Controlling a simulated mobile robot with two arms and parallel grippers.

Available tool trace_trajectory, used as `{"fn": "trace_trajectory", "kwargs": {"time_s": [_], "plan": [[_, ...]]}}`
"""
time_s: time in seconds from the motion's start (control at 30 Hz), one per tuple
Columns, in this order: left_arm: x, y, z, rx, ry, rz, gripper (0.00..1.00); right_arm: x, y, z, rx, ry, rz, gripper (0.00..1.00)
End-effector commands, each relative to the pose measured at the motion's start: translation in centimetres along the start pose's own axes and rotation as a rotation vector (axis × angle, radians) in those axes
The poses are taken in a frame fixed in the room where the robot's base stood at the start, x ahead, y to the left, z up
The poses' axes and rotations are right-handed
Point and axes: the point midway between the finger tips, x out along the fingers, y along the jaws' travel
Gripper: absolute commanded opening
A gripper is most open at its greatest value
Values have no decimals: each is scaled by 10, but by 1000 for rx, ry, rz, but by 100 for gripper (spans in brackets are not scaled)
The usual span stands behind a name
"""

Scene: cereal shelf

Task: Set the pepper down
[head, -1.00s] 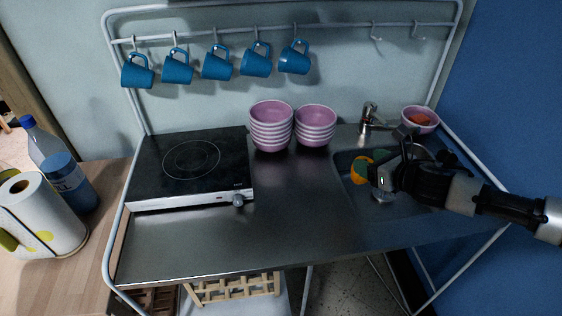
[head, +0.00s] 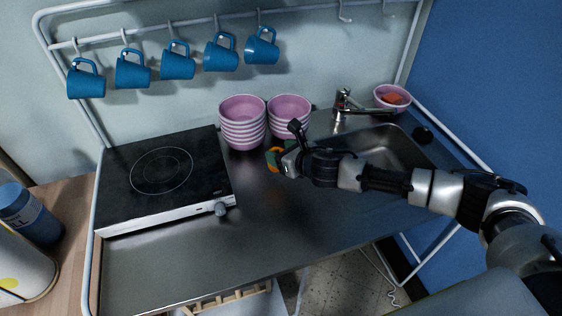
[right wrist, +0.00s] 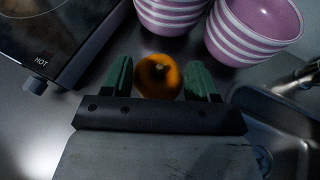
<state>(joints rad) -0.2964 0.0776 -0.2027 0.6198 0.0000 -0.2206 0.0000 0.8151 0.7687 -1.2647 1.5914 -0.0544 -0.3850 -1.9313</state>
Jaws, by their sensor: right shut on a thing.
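The orange pepper (right wrist: 158,76) sits between the two green fingers of my right gripper (right wrist: 160,82) in the right wrist view. In the head view the pepper (head: 272,160) shows partly at the tip of my right gripper (head: 283,158), in front of the pink bowls and left of the sink. My right gripper is shut on it. Whether the pepper touches the steel counter (head: 265,215) I cannot tell. My left gripper is not in view.
Two stacks of pink striped bowls (head: 242,125) (head: 289,115) stand just behind the pepper. A black hotplate (head: 160,175) is to the left. The sink (head: 385,148) with a tap (head: 345,102) is to the right. The front counter is clear.

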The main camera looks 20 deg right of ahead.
Motion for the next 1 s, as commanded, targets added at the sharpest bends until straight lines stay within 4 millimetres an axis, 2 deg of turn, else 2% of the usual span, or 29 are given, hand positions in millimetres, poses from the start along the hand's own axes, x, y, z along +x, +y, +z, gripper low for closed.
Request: {"fn": "trace_trajectory", "kwargs": {"time_s": [0.1,0.3,0.73,0.77,0.8,0.9,1.0], "plan": [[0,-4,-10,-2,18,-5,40,6,2,-11,2,4,0,36],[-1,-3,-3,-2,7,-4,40,16,2,-36,2,3,0,36],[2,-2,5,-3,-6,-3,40,18,1,-42,-1,1,0,36],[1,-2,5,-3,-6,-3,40,18,1,-41,-1,1,0,64],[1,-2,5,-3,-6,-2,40,18,1,-41,0,1,0,70],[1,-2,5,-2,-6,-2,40,18,1,-41,0,1,0,85],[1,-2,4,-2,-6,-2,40,18,1,-41,0,1,0,85]]}}
